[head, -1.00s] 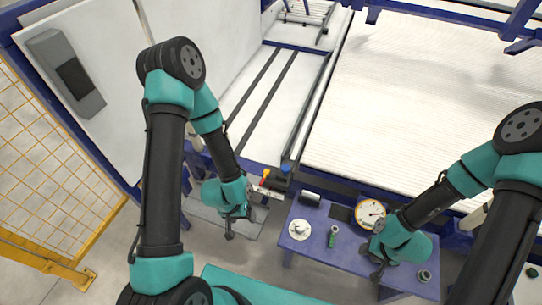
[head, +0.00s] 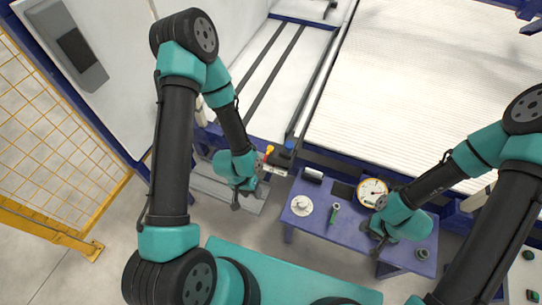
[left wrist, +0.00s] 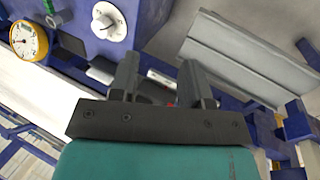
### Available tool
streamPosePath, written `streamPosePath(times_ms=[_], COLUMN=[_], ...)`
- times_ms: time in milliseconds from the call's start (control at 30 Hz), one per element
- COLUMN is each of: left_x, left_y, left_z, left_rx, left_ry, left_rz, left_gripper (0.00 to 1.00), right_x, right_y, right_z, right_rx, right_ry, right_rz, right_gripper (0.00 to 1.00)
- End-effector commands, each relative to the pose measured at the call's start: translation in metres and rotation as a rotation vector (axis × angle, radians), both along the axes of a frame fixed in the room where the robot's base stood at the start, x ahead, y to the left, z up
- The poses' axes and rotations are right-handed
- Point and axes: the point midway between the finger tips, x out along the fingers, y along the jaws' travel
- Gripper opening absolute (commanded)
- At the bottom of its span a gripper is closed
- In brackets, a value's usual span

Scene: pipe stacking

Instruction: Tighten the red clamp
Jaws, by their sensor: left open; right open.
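A small orange-red part (head: 268,152), which looks like the red clamp's handle, shows at the front edge of the blue frame, beside a silver bar. My left gripper (head: 240,196) is below and left of it, apart from it. In the left wrist view my left gripper's two fingers (left wrist: 162,78) are spread with nothing held. A small bit of red (left wrist: 170,104) shows low between them; most of it is hidden behind the gripper body. My right gripper (head: 376,243) is open over the front of the blue table, away from the clamp.
A grey panel (left wrist: 245,60) lies below the frame. A yellow fence stands at left.

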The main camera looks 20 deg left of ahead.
Motion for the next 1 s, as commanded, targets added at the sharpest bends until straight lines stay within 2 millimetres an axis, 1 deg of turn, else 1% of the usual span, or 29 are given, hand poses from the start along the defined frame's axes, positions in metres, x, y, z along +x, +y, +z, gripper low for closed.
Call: streamPosePath(times_ms=[33,167,200,267,433,567,667,700,800,900,1000], left_x=[0.006,0.020,0.025,0.033,0.063,0.095,0.126,0.139,0.173,0.200,0.215], left_y=[-0.010,-0.033,-0.039,-0.047,-0.061,-0.069,-0.077,-0.080,-0.093,-0.105,-0.114], left_z=[-0.005,-0.020,-0.025,-0.032,-0.047,-0.055,-0.056,-0.056,-0.051,-0.043,-0.037], left_rx=[-0.009,-0.017,-0.010,0.009,0.118,0.260,0.403,0.468,0.638,0.784,0.878], left_ry=[0.015,0.071,0.090,0.118,0.190,0.236,0.265,0.274,0.289,0.296,0.299], left_rz=[-0.074,-0.330,-0.416,-0.546,-0.904,-1.159,-1.338,-1.404,-1.543,-1.635,-1.681], left_gripper=[0.39,0.26,0.22,0.17,0.00,0.00,0.00,0.00,0.00,0.00,0.00], right_x=[0.000,0.000,0.000,0.000,0.000,0.000,0.000,0.000,0.000,0.000,0.000], right_y=[0.000,0.000,0.000,0.000,0.000,0.000,0.000,0.000,0.000,0.000,0.000], right_z=[0.000,0.000,0.000,0.000,0.000,0.000,0.000,0.000,0.000,0.000,0.000], right_rx=[0.000,0.000,0.000,0.000,0.000,0.000,0.000,0.000,0.000,0.000,0.000], right_ry=[0.000,0.000,0.000,0.000,0.000,0.000,0.000,0.000,0.000,0.000,0.000], right_rz=[0.000,0.000,0.000,0.000,0.000,0.000,0.000,0.000,0.000,0.000,0.000], right_gripper=[0.41,0.41,0.41,0.41,0.41,0.41,0.41,0.41,0.41,0.41,0.41])
